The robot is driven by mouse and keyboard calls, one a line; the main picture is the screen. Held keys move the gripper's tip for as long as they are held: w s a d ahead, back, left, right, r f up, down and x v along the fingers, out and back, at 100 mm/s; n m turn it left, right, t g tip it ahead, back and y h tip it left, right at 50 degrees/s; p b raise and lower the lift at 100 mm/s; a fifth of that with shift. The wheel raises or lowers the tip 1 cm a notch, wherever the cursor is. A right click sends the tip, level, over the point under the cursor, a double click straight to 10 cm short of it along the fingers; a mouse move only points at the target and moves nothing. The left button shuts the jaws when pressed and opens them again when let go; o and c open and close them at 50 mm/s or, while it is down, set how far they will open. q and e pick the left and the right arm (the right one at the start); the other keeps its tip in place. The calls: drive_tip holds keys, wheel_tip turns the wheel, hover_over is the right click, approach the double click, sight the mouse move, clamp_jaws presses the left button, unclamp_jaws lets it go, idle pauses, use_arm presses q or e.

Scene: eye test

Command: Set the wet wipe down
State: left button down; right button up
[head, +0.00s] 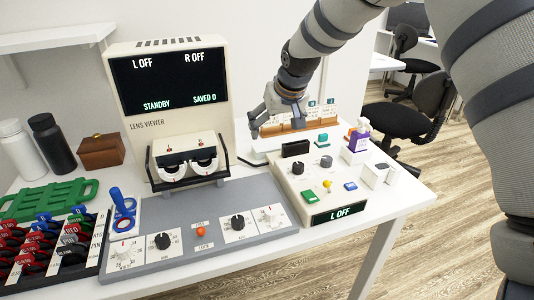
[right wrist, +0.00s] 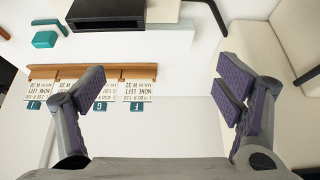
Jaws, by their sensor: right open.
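My right gripper (head: 276,122) hangs over the back of the white table, in front of the card rack (head: 300,122). In the right wrist view the right gripper (right wrist: 165,90) is open, its purple-padded fingers wide apart with nothing held between them. I cannot make out a separate wet wipe; pale surfaces lie below the fingers. A small white box (head: 378,175) with a dark mark stands at the right end of the table. The card rack also shows in the right wrist view (right wrist: 92,71), beyond the fingers. My left gripper is not in view.
The lens viewer (head: 170,85) stands left of the gripper, behind a grey control panel (head: 190,225). A cream control box (head: 318,205) and a purple-and-white bottle (head: 359,137) are to the right. A green tray (head: 45,200), bottles and a brown box (head: 102,151) fill the left.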

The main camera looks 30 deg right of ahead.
sight(267, 146)
drive_tip(key=x, duration=0.6)
drive_tip(key=a+b+x, duration=0.1)
drive_tip(key=x, duration=0.2)
drive_tip(key=shift+s+f, duration=0.15)
drive_tip(key=shift+f, duration=0.15)
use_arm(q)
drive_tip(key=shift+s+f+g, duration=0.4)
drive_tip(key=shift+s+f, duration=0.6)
use_arm(e)
drive_tip(key=shift+r, duration=0.1)
drive_tip(key=shift+c, duration=0.2)
drive_tip(key=c, duration=0.8)
drive_tip(key=shift+c, duration=0.4)
